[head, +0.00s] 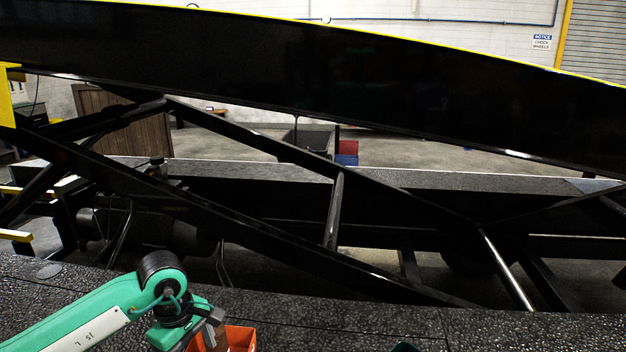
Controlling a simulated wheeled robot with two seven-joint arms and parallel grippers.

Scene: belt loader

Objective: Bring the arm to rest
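My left arm, green with a white panel and a black joint, comes in at the bottom left. My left gripper (211,328) is a small dark grey shape at the end of its wrist, beside and partly in front of an orange container (241,338) at the bottom edge. Its fingers are too small and too hidden to tell whether they are open or shut. My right gripper is not in view; only a small dark green bit shows at the bottom edge, right of the middle.
The belt loader's long black boom (300,75) with a yellow edge crosses the view, with slanting black struts below. A dark speckled deck (330,322) spans the bottom. Behind lie a grey floor (440,152), a wooden crate (128,120) and red and blue boxes (347,153).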

